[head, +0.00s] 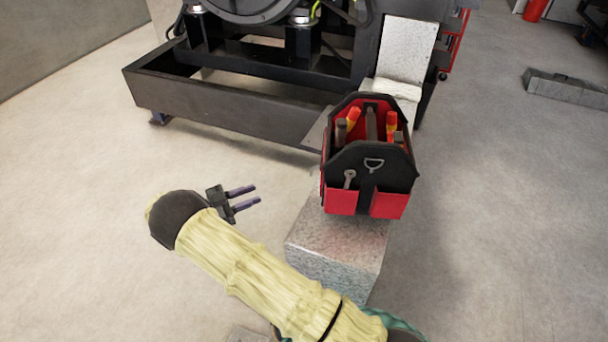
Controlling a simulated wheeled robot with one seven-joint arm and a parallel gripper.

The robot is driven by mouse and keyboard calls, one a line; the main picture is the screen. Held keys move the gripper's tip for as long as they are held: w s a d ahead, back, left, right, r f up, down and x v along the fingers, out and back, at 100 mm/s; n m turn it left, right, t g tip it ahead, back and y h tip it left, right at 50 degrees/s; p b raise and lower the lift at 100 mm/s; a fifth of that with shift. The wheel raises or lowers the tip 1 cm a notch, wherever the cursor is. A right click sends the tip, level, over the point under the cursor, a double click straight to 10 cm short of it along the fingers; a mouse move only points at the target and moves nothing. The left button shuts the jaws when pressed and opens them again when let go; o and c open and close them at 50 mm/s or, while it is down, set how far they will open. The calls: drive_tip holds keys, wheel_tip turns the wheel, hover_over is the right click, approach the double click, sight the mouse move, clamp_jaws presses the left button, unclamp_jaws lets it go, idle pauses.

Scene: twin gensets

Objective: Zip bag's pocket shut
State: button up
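The bag (372,165) is a black and red tool bag standing upright on a grey stone block, right of the picture's middle. Several tools with red, orange and dark handles stick up from its open top. Its near side has a metal D-ring, a small wrench and red pockets (388,205) along the bottom. I cannot make out a zip or its pull at this size. My gripper (249,195) is left of the bag, apart from it, with its two purple fingers spread and pointing right toward the bag. Nothing is between the fingers.
The speckled stone block (335,260) carries the bag. A large genset on a dark steel frame (225,115) stands behind and to the left. Pale blocks (403,60) rise behind the bag. A grey slab (566,88) lies far right.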

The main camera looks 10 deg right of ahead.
drive_tip(key=x, duration=1.7)
drive_tip(key=shift+w+d, duration=0.1)
drive_tip(key=shift+d, duration=0.05)
clamp_jaws()
